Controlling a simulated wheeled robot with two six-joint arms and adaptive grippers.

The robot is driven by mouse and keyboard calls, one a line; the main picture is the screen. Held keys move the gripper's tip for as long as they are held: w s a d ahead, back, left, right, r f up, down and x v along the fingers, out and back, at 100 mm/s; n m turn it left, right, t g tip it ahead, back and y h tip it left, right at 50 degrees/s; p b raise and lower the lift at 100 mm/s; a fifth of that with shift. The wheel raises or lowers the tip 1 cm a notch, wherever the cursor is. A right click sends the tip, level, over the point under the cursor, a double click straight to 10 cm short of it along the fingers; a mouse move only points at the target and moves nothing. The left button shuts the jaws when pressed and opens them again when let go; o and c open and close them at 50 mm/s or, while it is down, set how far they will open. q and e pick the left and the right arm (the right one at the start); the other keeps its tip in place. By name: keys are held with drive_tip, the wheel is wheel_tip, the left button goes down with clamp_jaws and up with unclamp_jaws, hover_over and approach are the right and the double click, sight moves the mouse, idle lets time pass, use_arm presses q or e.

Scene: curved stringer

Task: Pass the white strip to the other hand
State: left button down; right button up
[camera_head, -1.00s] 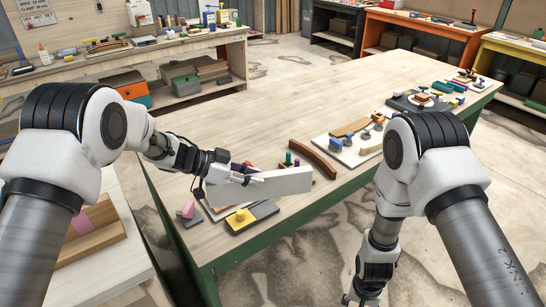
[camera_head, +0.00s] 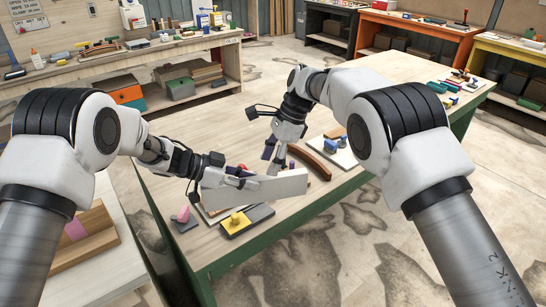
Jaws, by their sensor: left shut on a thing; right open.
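The white strip (camera_head: 287,185) is a flat, pale board held roughly level above the front part of the large table.
A curved brown wooden piece (camera_head: 311,162) lies on the large table (camera_head: 215,118) right of my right gripper. A yellow knobbed block (camera_head: 236,222) on a grey base and a pink piece (camera_head: 182,214) lie near the front edge. The table's back left is clear.

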sight(256, 192)
use_arm(q)
drive_tip(key=shift+a, duration=0.1)
use_arm(e)
drive_tip(key=x, duration=1)
drive_tip(key=shift+a+f, duration=0.1)
drive_tip(key=shift+s+a+f, duration=0.1)
drive_tip(key=shift+f, duration=0.15)
use_arm(q)
drive_tip(key=shift+s+r, duration=0.15)
use_arm(e)
drive_tip(key=shift+s+a, duration=0.1)
clamp_jaws()
use_arm(q)
drive_tip(key=c, duration=0.9)
unclamp_jaws()
drive_tip(key=shift+o, duration=0.2)
